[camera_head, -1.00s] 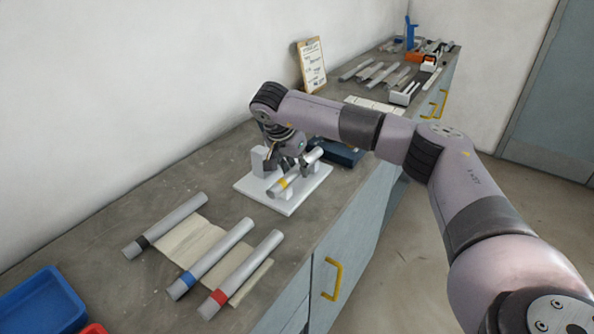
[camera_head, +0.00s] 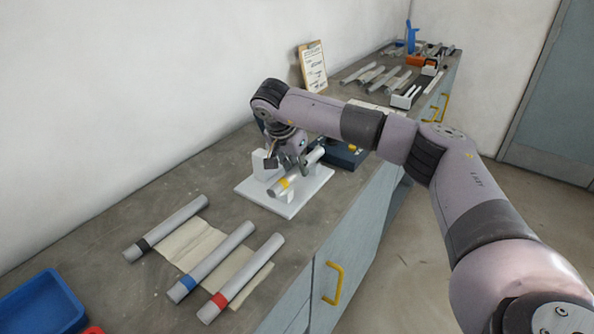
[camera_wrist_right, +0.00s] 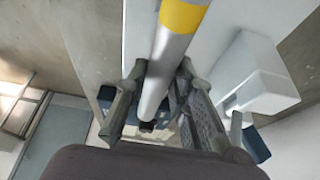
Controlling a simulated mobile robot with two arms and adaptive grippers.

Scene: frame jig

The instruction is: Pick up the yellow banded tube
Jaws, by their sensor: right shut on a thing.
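The yellow banded tube (camera_head: 311,161) is a pale grey cylinder with a yellow band near its near end. It lies on the white jig (camera_head: 292,208) on the bench, tilted in the picture from lower left to upper right. My right gripper (camera_head: 288,163) is down over the jig and shut on the tube behind the band. The right wrist view shows the tube (camera_wrist_right: 170,62) between the two fingers of my right gripper (camera_wrist_right: 162,76), with the yellow band (camera_wrist_right: 184,16) at the top edge. I cannot tell whether the tube touches the jig. My left gripper is out of view.
Black, blue and red banded tubes (camera_head: 168,228) (camera_head: 218,262) (camera_head: 242,277) lie at the front left, partly on a beige cloth (camera_head: 190,243). A blue tray (camera_head: 40,303) is at the lower left. A clipboard (camera_head: 313,66) leans on the wall. The bench between cloth and jig is clear.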

